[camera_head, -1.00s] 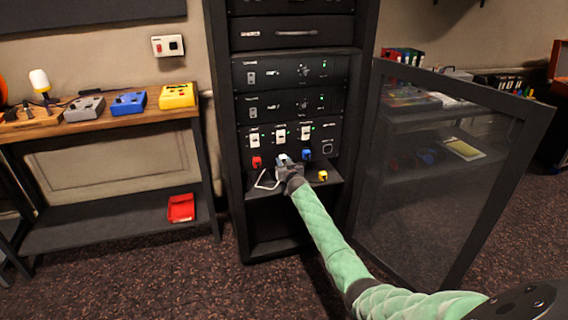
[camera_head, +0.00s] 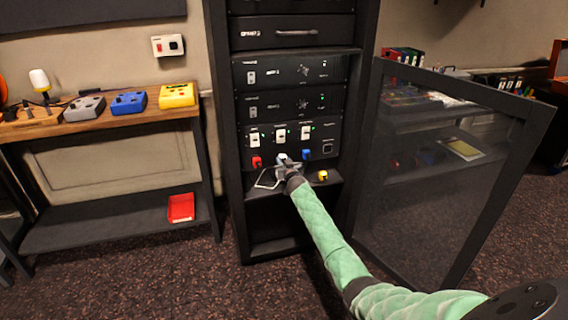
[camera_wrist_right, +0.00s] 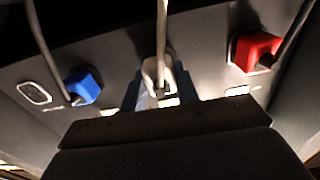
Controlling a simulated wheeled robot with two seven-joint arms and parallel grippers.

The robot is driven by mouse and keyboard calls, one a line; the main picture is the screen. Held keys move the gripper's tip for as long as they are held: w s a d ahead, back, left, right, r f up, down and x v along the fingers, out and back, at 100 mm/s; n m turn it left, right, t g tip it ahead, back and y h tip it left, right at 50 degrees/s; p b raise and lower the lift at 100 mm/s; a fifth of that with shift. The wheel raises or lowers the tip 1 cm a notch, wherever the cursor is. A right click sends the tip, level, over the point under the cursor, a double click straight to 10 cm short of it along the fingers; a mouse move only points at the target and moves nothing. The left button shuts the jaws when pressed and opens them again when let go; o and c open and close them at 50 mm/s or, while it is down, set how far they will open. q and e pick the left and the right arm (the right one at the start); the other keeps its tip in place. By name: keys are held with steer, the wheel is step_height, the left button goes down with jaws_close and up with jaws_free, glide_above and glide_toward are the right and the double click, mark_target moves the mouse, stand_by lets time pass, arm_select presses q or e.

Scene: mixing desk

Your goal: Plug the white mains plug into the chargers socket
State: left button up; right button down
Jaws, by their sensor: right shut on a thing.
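The white mains plug (camera_head: 282,158) is at the lower front of the rack panel, between a red plug (camera_head: 257,162) and a blue plug (camera_head: 306,154). My right gripper (camera_head: 286,168) is shut on the white plug. In the right wrist view the white plug (camera_wrist_right: 158,72) is between the fingers, with its cable rising toward the top of the picture. It is at or very near the panel face; I cannot tell how deep it sits. The socket behind it is hidden. My left gripper is not in view.
A yellow plug (camera_head: 323,176) lies on the rack's shelf, right of my gripper. The rack's mesh door (camera_head: 440,180) stands open to the right of my arm. A wooden bench (camera_head: 100,118) with coloured boxes stands to the left.

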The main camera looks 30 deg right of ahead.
steer(key=shift+w+d, duration=0.1)
steer(key=shift+w, duration=0.3)
steer(key=c, duration=1)
jaws_free()
steer(key=shift+o, duration=0.2)
steer(key=v, duration=0.7)
steer(key=shift+s, duration=0.35)
